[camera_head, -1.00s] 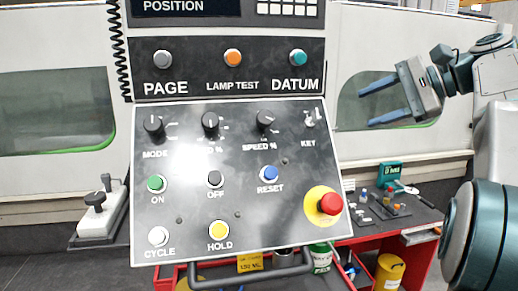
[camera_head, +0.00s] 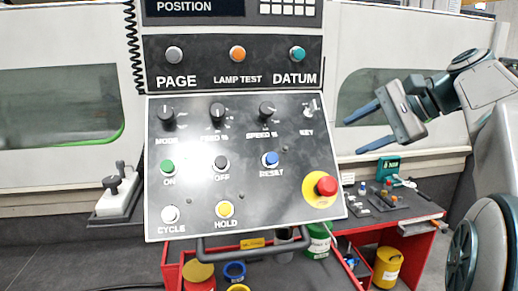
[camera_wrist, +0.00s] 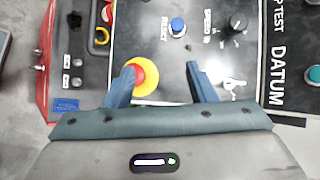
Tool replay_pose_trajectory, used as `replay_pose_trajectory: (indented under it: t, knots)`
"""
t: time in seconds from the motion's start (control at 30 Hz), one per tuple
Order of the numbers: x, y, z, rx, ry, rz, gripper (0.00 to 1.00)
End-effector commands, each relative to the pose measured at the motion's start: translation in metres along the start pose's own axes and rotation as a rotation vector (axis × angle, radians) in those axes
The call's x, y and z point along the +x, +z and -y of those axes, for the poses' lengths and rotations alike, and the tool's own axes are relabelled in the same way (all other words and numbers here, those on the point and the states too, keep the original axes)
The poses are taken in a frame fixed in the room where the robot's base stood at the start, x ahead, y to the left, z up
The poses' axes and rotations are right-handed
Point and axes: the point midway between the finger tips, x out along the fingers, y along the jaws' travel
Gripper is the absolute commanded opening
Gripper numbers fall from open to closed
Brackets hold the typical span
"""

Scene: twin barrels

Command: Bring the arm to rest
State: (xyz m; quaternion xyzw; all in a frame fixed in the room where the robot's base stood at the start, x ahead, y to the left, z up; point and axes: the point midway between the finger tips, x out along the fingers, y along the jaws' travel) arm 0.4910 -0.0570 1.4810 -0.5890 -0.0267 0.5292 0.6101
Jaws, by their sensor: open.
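My gripper (camera_head: 363,129) is at the right in the head view, its two blue fingers apart and empty, pointing left toward the control panel (camera_head: 190,205). It is to the right of the panel's upper right part and apart from it in that view. In the wrist view my gripper (camera_wrist: 158,78) shows open fingers with the panel beyond them. The red emergency stop button on its yellow base (camera_wrist: 145,75) shows partly behind one finger. The same red button (camera_head: 326,186) is fully visible in the head view. Nothing is held.
A red cart (camera_head: 410,262) with a dark top stands behind the panel at the lower right, with a green device (camera_head: 388,167) and small parts on it. A yellow can (camera_head: 387,266) sits low. A white machine with windows (camera_head: 60,110) fills the background.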

Motion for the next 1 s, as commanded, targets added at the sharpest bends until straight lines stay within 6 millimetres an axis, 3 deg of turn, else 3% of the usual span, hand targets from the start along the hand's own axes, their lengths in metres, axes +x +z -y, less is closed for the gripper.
replay_pose_trajectory:
  t: [0.17, 0.27, 0.5, 0.7, 0.83, 1.0]
  knots:
    - [0.034, 0.016, -0.042, -0.074, 0.103, -0.055, 0.51]
    - [0.058, 0.028, -0.081, -0.155, 0.196, -0.097, 0.51]
    - [0.103, 0.055, -0.189, -0.446, 0.452, -0.176, 0.51]
    - [0.126, 0.07, -0.28, -0.759, 0.658, -0.201, 0.51]
    - [0.134, 0.074, -0.321, -0.926, 0.75, -0.201, 0.51]
    - [0.138, 0.075, -0.345, -1.037, 0.805, -0.197, 0.51]
